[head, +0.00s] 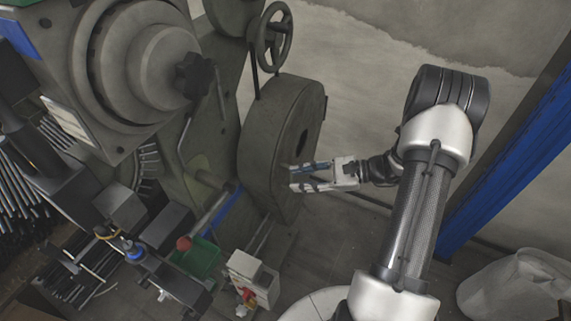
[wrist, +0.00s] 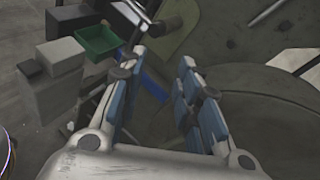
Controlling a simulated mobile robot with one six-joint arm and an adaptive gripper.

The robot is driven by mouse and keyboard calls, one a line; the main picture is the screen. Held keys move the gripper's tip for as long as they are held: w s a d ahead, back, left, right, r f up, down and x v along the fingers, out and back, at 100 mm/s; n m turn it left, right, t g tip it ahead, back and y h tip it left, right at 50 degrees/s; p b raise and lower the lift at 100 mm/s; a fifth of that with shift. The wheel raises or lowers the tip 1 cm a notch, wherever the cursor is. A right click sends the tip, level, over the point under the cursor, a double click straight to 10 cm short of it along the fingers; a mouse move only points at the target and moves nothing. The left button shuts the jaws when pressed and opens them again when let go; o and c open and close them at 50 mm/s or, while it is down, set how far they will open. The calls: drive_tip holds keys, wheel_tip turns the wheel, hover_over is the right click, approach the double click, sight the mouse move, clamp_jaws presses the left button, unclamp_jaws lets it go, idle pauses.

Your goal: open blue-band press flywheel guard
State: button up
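The flywheel guard (head: 262,135) is a thick round grey drum on the right side of the press (head: 222,95) in the head view. It looks closed, its flat face towards my arm. A blue band (head: 226,212) marks the press low down, beside the guard, and a blue strip also shows between my fingers in the wrist view (wrist: 153,86). My gripper (head: 291,177) is at the guard's lower face; I cannot tell whether it touches. In the wrist view my gripper (wrist: 163,58) has its blue-padded fingers apart with nothing between them. The guard's curved grey surface (wrist: 275,115) lies to their right.
A handwheel (head: 271,37) stands above the guard. A green bin (head: 200,258) and a pale box (head: 251,277) are low at the press's front. A blue post (head: 510,165) and a pale sack (head: 515,287) are at the right.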

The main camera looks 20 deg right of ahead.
sight(291, 175)
drive_tip(key=s+d+f+m+t+h, duration=0.3)
drive_tip(key=d+f+m+t+h, duration=0.2)
drive_tip(key=d+f+m+t, duration=0.7)
drive_tip(key=w+a+f+g, duration=0.1)
drive_tip(key=w+a, duration=0.2)
drive_tip(key=w, duration=0.2)
drive_tip(key=w+a+n+g, duration=0.1)
drive_tip(key=w+a, duration=0.1)
drive_tip(key=w, duration=0.3)
drive_tip(key=w+a+f+g, duration=0.1)
drive_tip(key=w+a, duration=0.2)
drive_tip(key=w, duration=0.3)
drive_tip(key=shift+a+f+n+b, duration=0.3)
drive_tip(key=shift+a+b, duration=0.05)
clamp_jaws()
